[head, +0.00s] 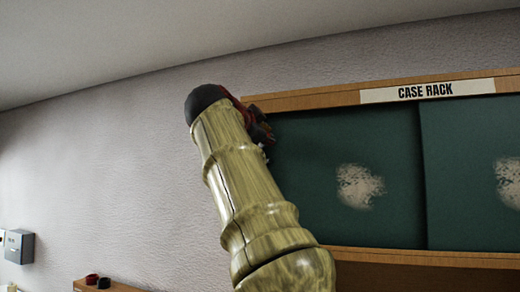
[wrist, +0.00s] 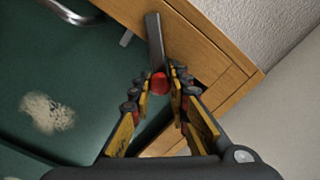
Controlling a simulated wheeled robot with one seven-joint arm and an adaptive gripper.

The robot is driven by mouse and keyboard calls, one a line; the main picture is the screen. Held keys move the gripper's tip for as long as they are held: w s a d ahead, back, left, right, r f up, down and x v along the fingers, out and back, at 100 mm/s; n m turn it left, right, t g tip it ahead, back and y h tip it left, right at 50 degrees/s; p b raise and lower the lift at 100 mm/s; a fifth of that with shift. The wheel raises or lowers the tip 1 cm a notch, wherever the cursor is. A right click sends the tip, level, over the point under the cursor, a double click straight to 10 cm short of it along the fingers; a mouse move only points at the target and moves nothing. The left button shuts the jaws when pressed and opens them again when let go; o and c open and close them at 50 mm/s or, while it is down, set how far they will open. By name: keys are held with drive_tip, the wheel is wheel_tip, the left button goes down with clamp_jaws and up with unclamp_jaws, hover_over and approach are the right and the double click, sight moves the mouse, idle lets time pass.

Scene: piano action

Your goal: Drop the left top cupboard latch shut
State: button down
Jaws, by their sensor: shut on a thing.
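The latch is a grey bar (wrist: 155,38) with a red knob (wrist: 159,83) at its end, set on the wooden frame of the cupboard in the wrist view. My gripper (wrist: 158,86) has its fingers closed around the red knob. The cupboard's green door (wrist: 60,85) lies to the left of the latch there. In the head view the green door (head: 310,180) shows beneath the wooden top rail (head: 310,99). My gripper (head: 262,128) is at the cupboard's upper left corner, and my arm hides the latch.
A small grey stub (wrist: 126,38) and a curved metal handle (wrist: 72,12) show on the cupboard in the wrist view. A second green door (head: 465,180) and the CASE RACK sign (head: 427,91) are to the right in the head view. Bare wall (head: 100,180) lies left of the cupboard.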

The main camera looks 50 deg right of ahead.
drive_tip(key=shift+s+d+f+m+b, duration=0.15)
drive_tip(key=shift+s+f+m+b, duration=0.15)
drive_tip(key=shift+f+m+b, duration=0.8)
drive_tip(key=shift+s+d+f+m+b, duration=0.1)
drive_tip(key=shift+s+f+m+b, duration=0.35)
drive_tip(key=shift+m+b, duration=1.15)
drive_tip(key=shift+s+d+f+m+b, duration=0.15)
drive_tip(key=shift+f+m+b, duration=0.9)
drive_tip(key=shift+m, duration=0.55)
drive_tip(key=shift+r, duration=0.1)
drive_tip(key=c, duration=1.7)
unclamp_jaws()
drive_tip(key=v, duration=1.2)
drive_tip(key=shift+w, duration=0.1)
